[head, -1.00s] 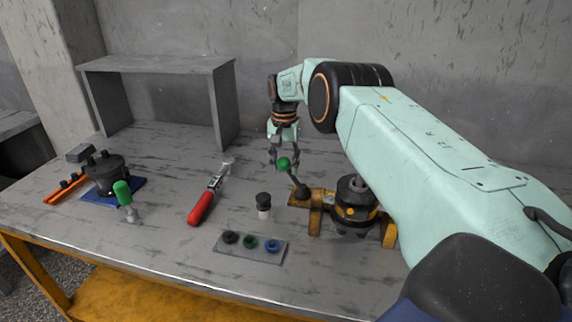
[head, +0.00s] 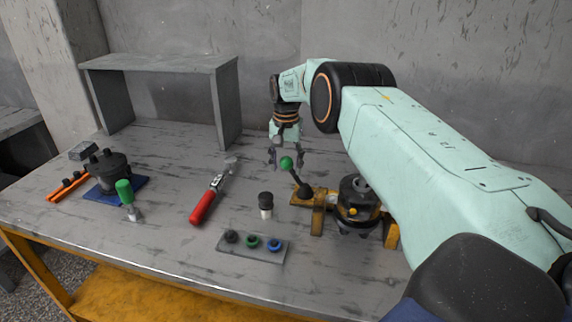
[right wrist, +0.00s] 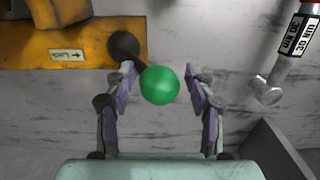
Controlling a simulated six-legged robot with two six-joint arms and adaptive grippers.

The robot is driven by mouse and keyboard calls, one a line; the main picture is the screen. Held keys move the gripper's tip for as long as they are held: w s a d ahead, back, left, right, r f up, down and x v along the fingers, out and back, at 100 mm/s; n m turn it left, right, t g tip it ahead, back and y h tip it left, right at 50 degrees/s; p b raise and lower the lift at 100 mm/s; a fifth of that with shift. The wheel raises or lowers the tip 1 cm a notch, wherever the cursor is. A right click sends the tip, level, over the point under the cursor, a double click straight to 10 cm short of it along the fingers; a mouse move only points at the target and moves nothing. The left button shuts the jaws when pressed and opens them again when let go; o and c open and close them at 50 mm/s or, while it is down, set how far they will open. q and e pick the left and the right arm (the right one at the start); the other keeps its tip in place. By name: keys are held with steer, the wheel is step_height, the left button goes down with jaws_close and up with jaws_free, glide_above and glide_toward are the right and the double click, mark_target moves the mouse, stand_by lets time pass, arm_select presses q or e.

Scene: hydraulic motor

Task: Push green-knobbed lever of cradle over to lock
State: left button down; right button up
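The lever's green knob (head: 286,163) tops a dark arm that rises from the yellow cradle (head: 317,215), which holds a dark motor (head: 356,200). In the right wrist view the green knob (right wrist: 160,85) appears between my right gripper's spread fingers, with a gap on each side. A label with an arrow, apparently reading LOCK (right wrist: 67,55), is on the yellow plate beside the lever's base. My right gripper (head: 286,160) is open and empty, pointing down at the knob; exact depth is hard to tell. My left gripper is out of view.
A red-handled tool (head: 207,203) lies left of the lever. A black-capped bottle (head: 265,205) and a plate with coloured rings (head: 252,250) are in front. A dark pump (head: 107,170) on a blue mat and a grey shelf (head: 160,63) are further left.

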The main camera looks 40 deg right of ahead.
mark_target(286, 157)
steer(key=shift+w+r+p, duration=0.15)
steer(key=shift+r+p, duration=0.25)
steer(key=shift+r, duration=0.05)
steer(key=shift+r+p, duration=0.9)
steer(key=shift+r, duration=0.35)
steer(key=shift+r+p, duration=0.9)
steer(key=shift+r, duration=0.5)
steer(key=shift+f, duration=0.1)
